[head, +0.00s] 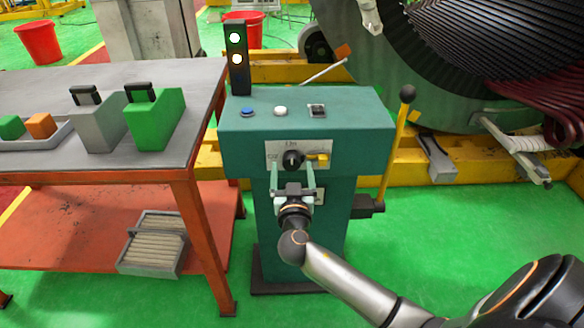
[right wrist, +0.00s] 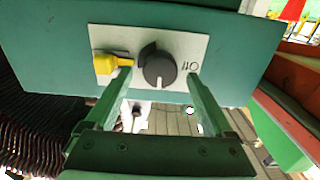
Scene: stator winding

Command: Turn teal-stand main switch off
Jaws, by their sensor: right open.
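The teal stand (head: 345,125) has a white plate with a black rotary switch knob (head: 291,159) on its front. The knob also shows large in the right wrist view (right wrist: 158,67), beside a yellow part (right wrist: 108,62). Small lettering on the plate is too small to read surely. My right gripper (head: 292,176) is open in front of the plate. In the right wrist view, its two green fingers (right wrist: 159,78) lie on either side of the knob. I cannot tell whether they touch it. My left gripper is not in view.
The stand top carries a blue button (head: 248,112), a white button (head: 280,111) and a light tower (head: 237,55) with two lit lamps. A yellow lever (head: 396,140) stands at its right. A work table (head: 60,163) with green and grey blocks is close on the left.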

